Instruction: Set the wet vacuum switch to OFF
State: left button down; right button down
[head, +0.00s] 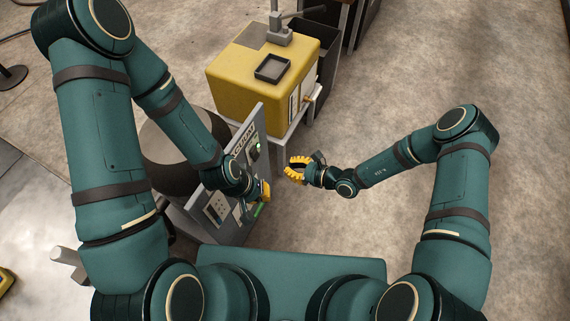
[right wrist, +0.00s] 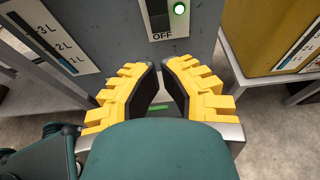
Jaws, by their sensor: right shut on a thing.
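The switch (right wrist: 158,22) is a dark plate at the top of the right wrist view, marked OFF beneath, with a lit green lamp (right wrist: 179,9) beside it. Its upper part is cut off, so I cannot tell its setting. It also shows small on the grey panel (head: 259,122) in the head view. My right gripper (head: 288,168) stands in front of the panel; its yellow fingers (right wrist: 161,68) are drawn together below the OFF label. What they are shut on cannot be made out. My left gripper (head: 266,192) is close to the panel's lower part; its opening is unclear.
A yellow box-shaped machine (head: 250,88) with a dark tray (head: 272,68) on top stands behind the panel. A round grey vessel (head: 165,145) is left of it, partly behind my left arm. Floor at the right is clear.

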aim_at(257, 158)
jog(key=b+x, duration=0.2)
jog(key=x, duration=1)
jog(key=shift+w+a+f+y+b, duration=0.2)
jog(key=shift+a+y+b, duration=0.2)
jog(key=shift+b, duration=0.65)
jog(key=shift+s+d, duration=0.1)
jog(key=shift+d, duration=0.05)
